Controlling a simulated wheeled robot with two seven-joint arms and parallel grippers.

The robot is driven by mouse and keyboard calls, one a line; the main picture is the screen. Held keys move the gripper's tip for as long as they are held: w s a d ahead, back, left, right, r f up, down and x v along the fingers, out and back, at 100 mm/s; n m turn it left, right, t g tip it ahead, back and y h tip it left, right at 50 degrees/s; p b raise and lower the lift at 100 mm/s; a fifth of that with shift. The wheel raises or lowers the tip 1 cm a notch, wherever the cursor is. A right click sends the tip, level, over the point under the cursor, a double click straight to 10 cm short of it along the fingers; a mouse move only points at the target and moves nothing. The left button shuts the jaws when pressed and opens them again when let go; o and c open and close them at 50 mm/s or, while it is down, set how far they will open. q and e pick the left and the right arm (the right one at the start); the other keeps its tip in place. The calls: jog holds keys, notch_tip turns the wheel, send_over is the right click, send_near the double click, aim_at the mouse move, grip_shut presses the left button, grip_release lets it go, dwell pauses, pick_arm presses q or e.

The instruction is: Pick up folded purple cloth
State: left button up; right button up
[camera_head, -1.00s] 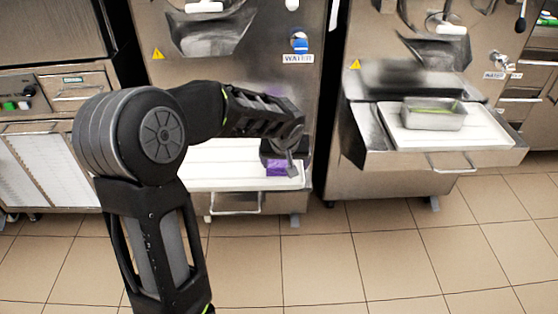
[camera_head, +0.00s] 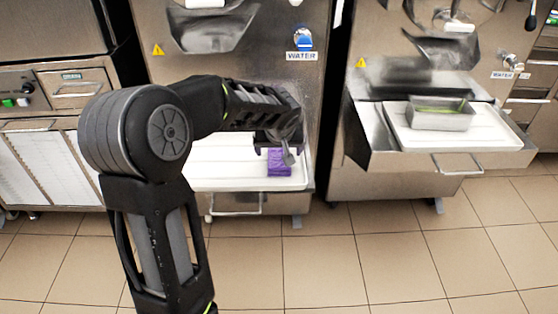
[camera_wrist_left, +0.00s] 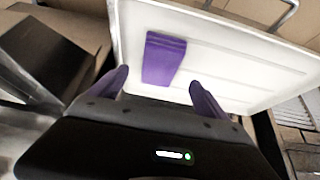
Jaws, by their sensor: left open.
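The folded purple cloth (camera_head: 279,167) lies flat on the white tray (camera_head: 235,181) of the left machine, near the tray's right end. It also shows in the left wrist view (camera_wrist_left: 163,62) as a narrow folded rectangle. My left gripper (camera_head: 275,153) is open and empty above the tray, close to the cloth, and covers part of it in the head view. In the wrist view its two fingers (camera_wrist_left: 159,82) stand apart, with the cloth beyond the tips and nearer the left finger. I see no contact. My right gripper is not in view.
The left machine's steel front (camera_head: 225,75) rises behind the tray. On the right a second machine holds a white tray (camera_head: 480,140) with a metal pan (camera_head: 440,117) on it. A handle (camera_head: 235,205) sticks out below the left tray. The tray left of the cloth is bare.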

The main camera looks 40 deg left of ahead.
aim_at(279, 157)
pick_arm(q)
jog(key=shift+b+x, duration=0.35)
jog(key=shift+x, duration=2.3)
jog(key=shift+d, duration=0.15)
jog(key=shift+f+b, duration=0.25)
jog(key=shift+b, duration=0.3)
jog(key=shift+c, duration=0.2)
